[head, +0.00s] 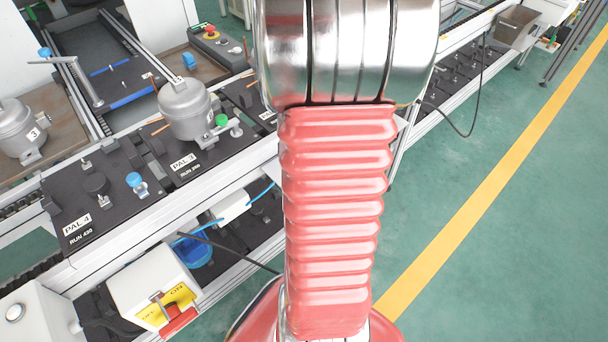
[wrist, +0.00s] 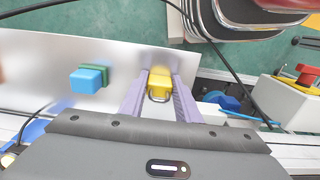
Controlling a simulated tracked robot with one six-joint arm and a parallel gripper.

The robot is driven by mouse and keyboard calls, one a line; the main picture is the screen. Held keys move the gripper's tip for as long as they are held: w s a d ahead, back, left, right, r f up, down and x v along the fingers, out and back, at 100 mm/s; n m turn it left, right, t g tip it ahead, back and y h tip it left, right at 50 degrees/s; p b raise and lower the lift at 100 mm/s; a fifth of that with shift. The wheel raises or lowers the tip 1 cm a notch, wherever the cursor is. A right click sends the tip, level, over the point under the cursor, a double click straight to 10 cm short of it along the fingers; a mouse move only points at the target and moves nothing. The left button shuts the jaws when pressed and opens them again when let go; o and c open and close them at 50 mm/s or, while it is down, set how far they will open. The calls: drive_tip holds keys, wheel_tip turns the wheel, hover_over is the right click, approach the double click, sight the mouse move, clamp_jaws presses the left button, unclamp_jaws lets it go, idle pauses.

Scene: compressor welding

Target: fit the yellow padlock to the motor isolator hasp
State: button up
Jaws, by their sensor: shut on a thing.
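In the wrist view, the yellow padlock (wrist: 159,82) sits between the two purple fingers of my gripper (wrist: 160,84), which is shut on it. Its metal shackle shows on the side toward the wrist. The motor isolator (head: 168,304) is a white box with a yellow plate and a red handle, at the lower left of the head view. It also shows at the right edge of the wrist view (wrist: 292,98), apart from the padlock. A small metal piece stands by the handle; I cannot tell whether it is the hasp. My gripper is hidden in the head view.
A pale metal panel (wrist: 35,70) lies beyond the fingers, with a blue and a green block (wrist: 88,78) on it. A dark cable crosses above. In the head view, the conveyor carries black pallets (head: 70,205) and grey compressors (head: 187,108). Green floor (head: 490,190) is clear at right.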

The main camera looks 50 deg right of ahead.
drive_tip(key=c, duration=0.4)
wheel_tip(320, 180, up, 10)
idle(0.6)
